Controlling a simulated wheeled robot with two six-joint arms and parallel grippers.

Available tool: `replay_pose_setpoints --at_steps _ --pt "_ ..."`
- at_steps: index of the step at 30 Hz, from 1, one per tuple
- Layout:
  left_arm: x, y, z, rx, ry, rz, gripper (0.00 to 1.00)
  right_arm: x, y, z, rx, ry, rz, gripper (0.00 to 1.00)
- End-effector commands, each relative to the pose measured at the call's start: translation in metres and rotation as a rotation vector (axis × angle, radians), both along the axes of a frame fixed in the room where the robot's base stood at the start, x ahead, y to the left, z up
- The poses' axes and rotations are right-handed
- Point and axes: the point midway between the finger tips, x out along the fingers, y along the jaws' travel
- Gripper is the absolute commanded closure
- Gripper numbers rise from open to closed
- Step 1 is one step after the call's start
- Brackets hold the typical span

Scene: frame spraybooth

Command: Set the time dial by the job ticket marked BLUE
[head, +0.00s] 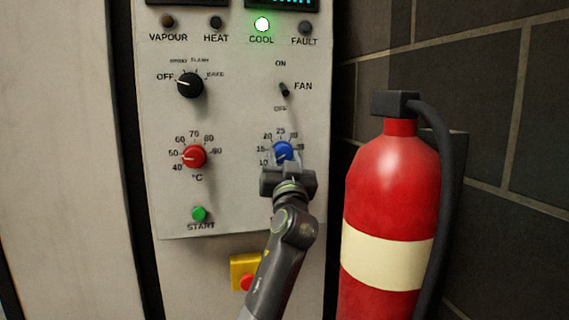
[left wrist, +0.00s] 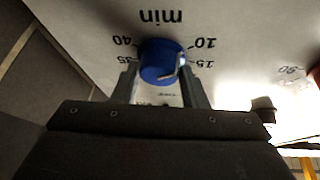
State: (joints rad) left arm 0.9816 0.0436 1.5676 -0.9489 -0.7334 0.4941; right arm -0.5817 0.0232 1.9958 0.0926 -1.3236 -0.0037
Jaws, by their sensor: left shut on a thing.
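The blue time dial (head: 282,150) is on the grey control panel (head: 240,120), below the FAN switch. My left gripper (head: 286,168) is shut on it from below, and hides the lower part of its scale in the head view. In the left wrist view, the blue dial (left wrist: 161,61) sits between the two fingers, under the upside-down word "min". Its pale pointer mark is on the side of the 10 and 15 marks; the exact reading is unclear. No job ticket shows. My right gripper is not in view.
The red temperature dial (head: 194,156) and green START button (head: 199,214) are left of my left gripper. The FAN switch (head: 285,90) is above it. A red fire extinguisher (head: 392,205) stands close on the right. A red button on a yellow box (head: 240,270) is below. The COOL lamp (head: 262,24) is lit.

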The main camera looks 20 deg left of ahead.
Motion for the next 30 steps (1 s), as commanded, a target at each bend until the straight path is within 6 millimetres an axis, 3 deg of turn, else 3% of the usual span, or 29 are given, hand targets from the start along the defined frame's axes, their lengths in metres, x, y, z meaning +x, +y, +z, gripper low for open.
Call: replay_pose_setpoints --at_steps 15,16,20,30 --pt "0.0002 0.0003 0.0005 -0.006 -0.003 -0.001 0.84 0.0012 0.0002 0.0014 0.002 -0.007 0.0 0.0" --pt "0.0002 0.0003 0.0005 -0.006 -0.003 -0.001 0.58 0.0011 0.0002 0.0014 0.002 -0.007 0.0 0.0" --pt "0.0001 0.0002 0.0005 -0.006 -0.003 -0.001 0.41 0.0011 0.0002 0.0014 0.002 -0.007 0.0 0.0" --pt "-0.0001 0.0001 0.0034 -0.004 -0.003 -0.001 0.39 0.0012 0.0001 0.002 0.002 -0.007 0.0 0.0"
